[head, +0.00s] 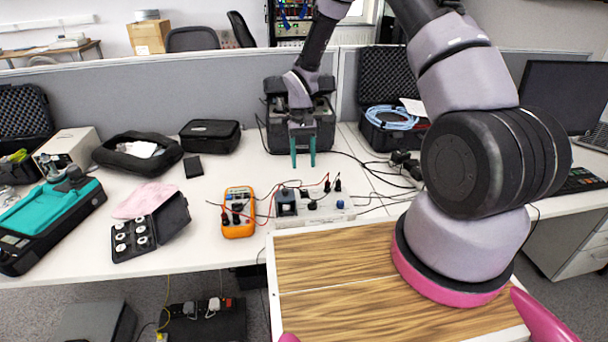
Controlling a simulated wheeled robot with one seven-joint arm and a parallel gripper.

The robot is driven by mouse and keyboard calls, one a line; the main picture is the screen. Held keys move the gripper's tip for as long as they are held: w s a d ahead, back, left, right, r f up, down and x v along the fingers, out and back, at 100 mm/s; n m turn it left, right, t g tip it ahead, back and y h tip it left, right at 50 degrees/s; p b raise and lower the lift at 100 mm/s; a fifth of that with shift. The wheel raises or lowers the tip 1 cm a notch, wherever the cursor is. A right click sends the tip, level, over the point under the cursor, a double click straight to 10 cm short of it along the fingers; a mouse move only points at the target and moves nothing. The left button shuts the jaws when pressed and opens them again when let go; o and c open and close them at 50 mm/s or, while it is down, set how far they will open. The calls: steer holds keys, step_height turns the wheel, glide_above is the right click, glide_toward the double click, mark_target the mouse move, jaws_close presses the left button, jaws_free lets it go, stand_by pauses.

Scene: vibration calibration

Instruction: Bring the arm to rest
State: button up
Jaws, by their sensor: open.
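My arm rises from its pink-ringed base on the right, bends over at the top of the view and comes down near the middle. My gripper (303,160) points downward with its two teal fingers apart and nothing between them. It appears above the desk, in front of a black case, and its exact height is hard to tell. An orange multimeter (238,212) and a white device with leads (318,210) lie on the desk nearer to me, below the gripper in the picture.
A wood-grain board (340,275) with a white edge lies in front. An open case of weights (150,232), a teal-and-black instrument (50,220) and black pouches stand left. A case with blue cable (392,118) and a monitor (560,95) are right. A grey partition (150,85) runs behind.

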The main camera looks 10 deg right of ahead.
steer(key=shift+w+r, duration=0.2)
steer(key=shift+r, duration=0.5)
steer(key=shift+r, duration=0.1)
steer(key=s+d+r+m+t, duration=0.1)
steer(key=s+d+r, duration=0.1)
steer(key=r, duration=0.7)
steer(key=s+d+r+t, duration=0.1)
steer(key=d+r+t, duration=0.15)
steer(key=r, duration=0.65)
steer(key=s+d+r+m+t, duration=0.1)
steer(key=s+d+r, duration=0.1)
steer(key=r, duration=0.7)
steer(key=s+d+r+m+t+y, duration=0.1)
steer(key=s+d+r+t, duration=0.1)
steer(key=s+r, duration=0.5)
steer(key=s+d+r+m+t+y, duration=0.1)
steer(key=s+d+r+t, duration=0.2)
steer(key=s+r, duration=0.4)
steer(key=s, duration=0.4)
steer(key=shift+s+t, duration=0.35)
steer(key=shift+d, duration=0.1)
